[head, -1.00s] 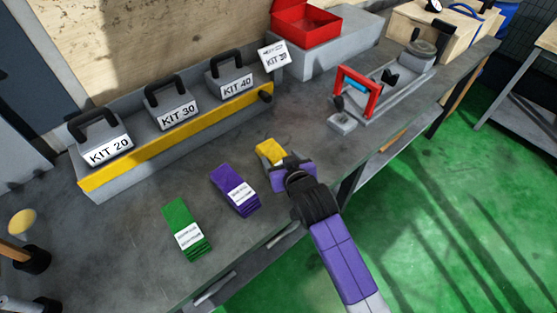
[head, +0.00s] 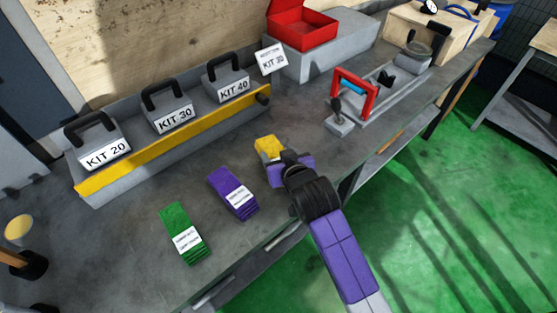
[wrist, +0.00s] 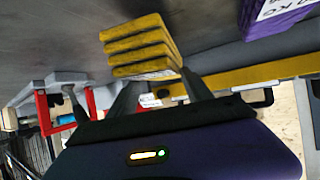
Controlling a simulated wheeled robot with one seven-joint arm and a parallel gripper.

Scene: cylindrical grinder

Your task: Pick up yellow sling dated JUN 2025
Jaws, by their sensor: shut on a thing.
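The yellow sling (head: 268,147) is a folded, stacked bundle at the far end of my gripper (head: 278,160), over the grey bench. In the wrist view the yellow sling (wrist: 140,45) shows several folded layers and a pale label on its lower edge. My gripper (wrist: 160,92) is shut on it, with a finger at each side. The label's date cannot be read. In the head view my gripper hides the sling's near end. I cannot tell exactly how far it is above the bench.
A purple sling (head: 228,183) and a green sling (head: 180,225) lie on the bench to the left. Behind stands a yellow-fronted tray (head: 170,143) with KIT 20, KIT 30 and KIT 40 weights. A red-handled fixture (head: 372,100) is at the right. Bare bench lies between.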

